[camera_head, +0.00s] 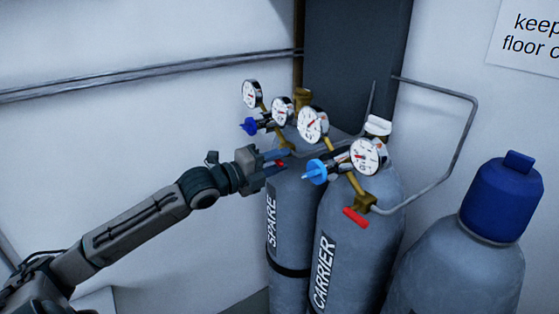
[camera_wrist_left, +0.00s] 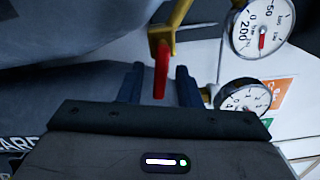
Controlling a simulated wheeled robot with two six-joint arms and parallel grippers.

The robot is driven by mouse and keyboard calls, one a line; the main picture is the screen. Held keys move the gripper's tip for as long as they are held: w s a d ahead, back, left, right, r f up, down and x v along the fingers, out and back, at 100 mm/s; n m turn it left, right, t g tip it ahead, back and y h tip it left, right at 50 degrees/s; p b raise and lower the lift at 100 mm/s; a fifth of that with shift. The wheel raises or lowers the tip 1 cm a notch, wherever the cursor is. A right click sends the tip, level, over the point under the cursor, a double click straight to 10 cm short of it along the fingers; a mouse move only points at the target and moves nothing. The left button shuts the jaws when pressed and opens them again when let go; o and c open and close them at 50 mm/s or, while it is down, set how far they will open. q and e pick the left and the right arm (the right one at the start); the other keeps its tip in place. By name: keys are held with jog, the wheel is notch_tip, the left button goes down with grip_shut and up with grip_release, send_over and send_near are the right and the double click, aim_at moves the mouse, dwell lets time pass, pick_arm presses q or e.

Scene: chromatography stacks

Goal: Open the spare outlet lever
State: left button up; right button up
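The spare outlet lever is a short red handle (camera_wrist_left: 161,72) below a brass valve (camera_wrist_left: 163,35); a bit of the red lever also shows in the head view (camera_head: 280,164). It belongs to the grey cylinder marked SPARE (camera_head: 289,225). My left gripper (camera_head: 274,158) is at the top of that cylinder, at the lever. In the left wrist view the gripper's dark fingers (camera_wrist_left: 160,80) stand open on either side of the lever, with small gaps visible. The fingers partly hide the lever in the head view. My right gripper is not in view.
The CARRIER cylinder (camera_head: 352,245) stands close on the right, with its own red lever (camera_head: 355,217) and blue knob (camera_head: 316,172). Gauges (camera_head: 313,125) crowd above the gripper. A blue-capped cylinder (camera_head: 465,260) stands front right. Wall pipes (camera_head: 150,72) run behind; the left side is free.

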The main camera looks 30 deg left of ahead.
pick_arm(q)
jog(key=c, duration=0.4)
grip_shut()
jog(key=shift+r+n, duration=0.15)
jog(key=shift+n, duration=0.55)
jog(key=shift+r+n+b, duration=0.2)
jog(key=shift+n+b, duration=0.1)
jog(key=shift+n, duration=0.3)
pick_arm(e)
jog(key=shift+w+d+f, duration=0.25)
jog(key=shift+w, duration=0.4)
pick_arm(q)
jog(key=o, duration=0.5)
grip_release()
jog(key=shift+w, duration=0.1)
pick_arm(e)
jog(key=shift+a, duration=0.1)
